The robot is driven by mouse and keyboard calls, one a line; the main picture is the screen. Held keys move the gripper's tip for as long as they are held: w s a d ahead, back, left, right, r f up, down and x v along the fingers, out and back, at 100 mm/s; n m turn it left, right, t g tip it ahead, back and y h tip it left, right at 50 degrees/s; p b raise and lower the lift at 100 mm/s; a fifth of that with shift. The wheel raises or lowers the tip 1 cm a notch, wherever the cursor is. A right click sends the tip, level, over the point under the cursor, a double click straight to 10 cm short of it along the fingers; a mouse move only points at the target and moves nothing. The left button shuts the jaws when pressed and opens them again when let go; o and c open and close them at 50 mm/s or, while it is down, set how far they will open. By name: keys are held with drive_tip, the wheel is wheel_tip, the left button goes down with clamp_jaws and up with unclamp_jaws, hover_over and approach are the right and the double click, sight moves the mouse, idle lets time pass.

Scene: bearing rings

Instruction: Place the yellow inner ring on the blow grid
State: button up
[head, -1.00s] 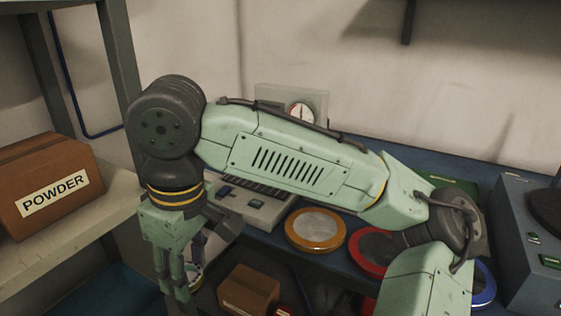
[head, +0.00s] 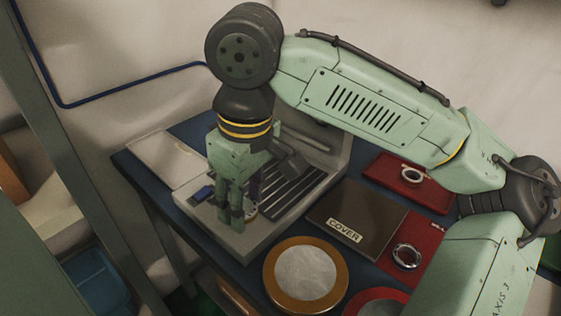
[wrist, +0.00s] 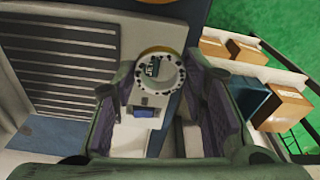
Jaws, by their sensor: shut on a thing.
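My gripper (head: 234,212) points down at the left front part of the grey slatted blow grid (head: 297,187) in the head view. It is shut on a pale ring with a yellow edge, the yellow inner ring (head: 251,211), mostly hidden behind the fingers there. In the wrist view the ring (wrist: 175,76) sits between the fingertips (wrist: 160,88), with dark dots around its face. The slats of the blow grid (wrist: 62,62) lie to the left of the ring in that view. I cannot tell the gap beneath the ring.
A brown COVER box (head: 357,212) stands right of the grid. Metal rings lie on a red mat (head: 425,240) and in a red tray (head: 383,172). An orange-rimmed disc (head: 341,279) is in front. A pale board (head: 165,158) lies behind left. Cardboard boxes (wrist: 282,107) show at right.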

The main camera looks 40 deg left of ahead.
drive_tip(key=p, duration=0.3)
hover_over(266, 174)
drive_tip(key=shift+s+d+f, duration=0.1)
drive_tip(key=shift+d+f, duration=0.15)
drive_tip(key=shift+f, duration=0.45)
drive_tip(key=shift+w+f, duration=0.2)
drive_tip(key=shift+f, duration=0.2)
drive_tip(key=shift+a+f+p, duration=0.1)
drive_tip(key=shift+f+p, duration=0.2)
drive_tip(key=shift+f, duration=1.05)
drive_tip(key=shift+f, duration=0.15)
drive_tip(key=o, duration=1.2)
